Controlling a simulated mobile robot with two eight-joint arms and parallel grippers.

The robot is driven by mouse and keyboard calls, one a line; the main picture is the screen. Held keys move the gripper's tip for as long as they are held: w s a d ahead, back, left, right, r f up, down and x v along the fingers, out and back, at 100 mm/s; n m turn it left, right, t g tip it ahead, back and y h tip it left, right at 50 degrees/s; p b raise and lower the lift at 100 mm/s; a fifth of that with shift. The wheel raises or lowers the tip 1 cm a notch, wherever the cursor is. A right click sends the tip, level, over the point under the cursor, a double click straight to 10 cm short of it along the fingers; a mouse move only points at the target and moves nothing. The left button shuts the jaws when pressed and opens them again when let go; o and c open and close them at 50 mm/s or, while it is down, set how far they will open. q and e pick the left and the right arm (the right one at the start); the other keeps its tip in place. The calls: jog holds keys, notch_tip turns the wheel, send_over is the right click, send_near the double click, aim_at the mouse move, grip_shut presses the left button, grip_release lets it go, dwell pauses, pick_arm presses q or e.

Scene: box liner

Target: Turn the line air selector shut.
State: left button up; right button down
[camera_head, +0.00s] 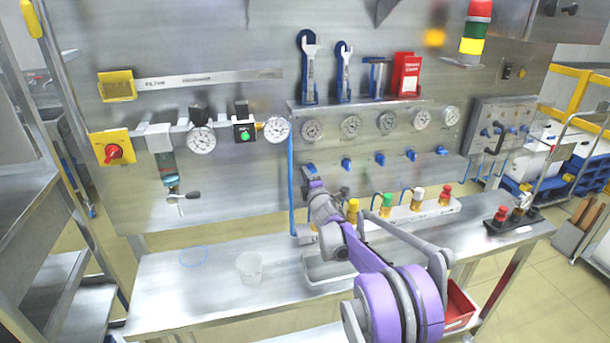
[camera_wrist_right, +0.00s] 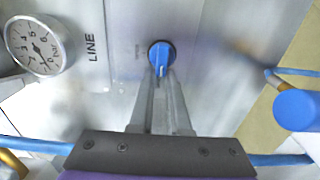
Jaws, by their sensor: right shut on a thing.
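The line air selector is a small round blue knob (camera_wrist_right: 160,53) on the steel panel, beside the printed word LINE in the right wrist view. Its narrow grip and pale pointer mark face down toward my fingers. My right gripper (camera_wrist_right: 160,76) is shut on the knob's grip, with its fingertips at the panel. In the head view the selector (camera_head: 309,168) shows as a blue spot at the panel's lower middle, and my right gripper (camera_head: 315,186) reaches up to it, partly hiding it. Small print beside the knob is too blurred to read. My left gripper is not in view.
A pressure gauge (camera_wrist_right: 37,46) sits left of the knob in the wrist view. A blue hose (camera_head: 291,185) hangs close to my right gripper. More blue valves (camera_head: 380,159) line the panel to the right. A clear cup (camera_head: 249,268) stands on the bench (camera_head: 170,295) below.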

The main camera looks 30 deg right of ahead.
jog(key=shift+s+d, duration=0.1)
jog(key=shift+d, duration=0.35)
jog(key=c, duration=0.9)
grip_release()
jog(key=shift+r, duration=0.1)
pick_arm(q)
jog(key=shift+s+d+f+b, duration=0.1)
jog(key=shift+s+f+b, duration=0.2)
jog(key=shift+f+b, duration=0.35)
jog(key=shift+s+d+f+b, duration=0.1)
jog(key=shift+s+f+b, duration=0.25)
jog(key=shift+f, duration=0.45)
pick_arm(e)
jog(key=shift+v, duration=5.4)
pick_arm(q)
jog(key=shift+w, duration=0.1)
pick_arm(e)
jog(key=shift+d, duration=0.15)
